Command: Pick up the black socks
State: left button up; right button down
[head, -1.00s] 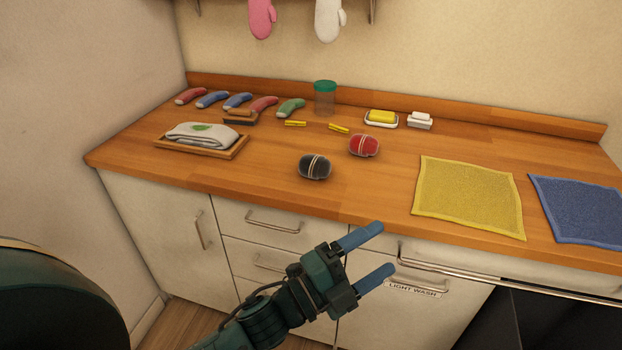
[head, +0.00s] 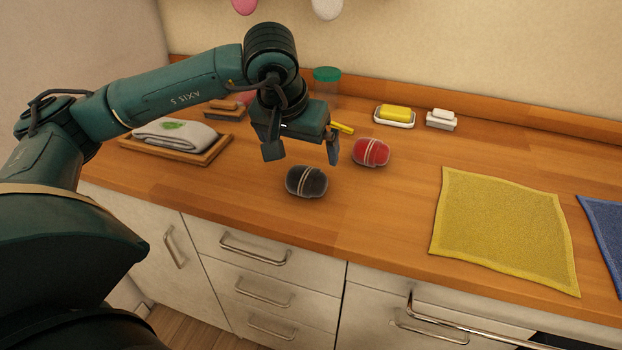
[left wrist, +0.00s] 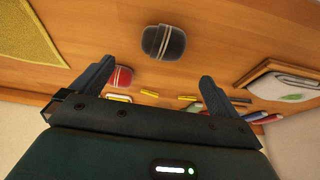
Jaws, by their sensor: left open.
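The black socks (head: 306,182) are a rolled dark bundle with pale stripes, lying on the wooden counter near its front edge. They also show in the left wrist view (left wrist: 163,42), ahead of and roughly between the fingers. My left gripper (head: 302,154) is open and empty, pointing down above and slightly behind the black socks, not touching them. It shows in the left wrist view with its fingers apart (left wrist: 155,80). My right gripper is not in view.
Rolled red socks (head: 371,152) lie close to the right of the gripper. A tray (head: 205,155) with a folded towel (head: 174,134) is at left. A yellow cloth (head: 500,230) lies at right. A jar (head: 326,84) and soap dish (head: 394,119) stand behind.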

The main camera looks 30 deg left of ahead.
aim_at(305, 173)
pick_arm(q)
jog(key=x, duration=0.7)
jog(key=shift+f, duration=0.2)
jog(key=x, duration=0.3)
jog(key=p+x, duration=0.1)
jog(key=x, duration=0.1)
jog(key=shift+s+a+f, duration=0.1)
jog(key=shift+a, duration=0.2)
jog(key=c, duration=1)
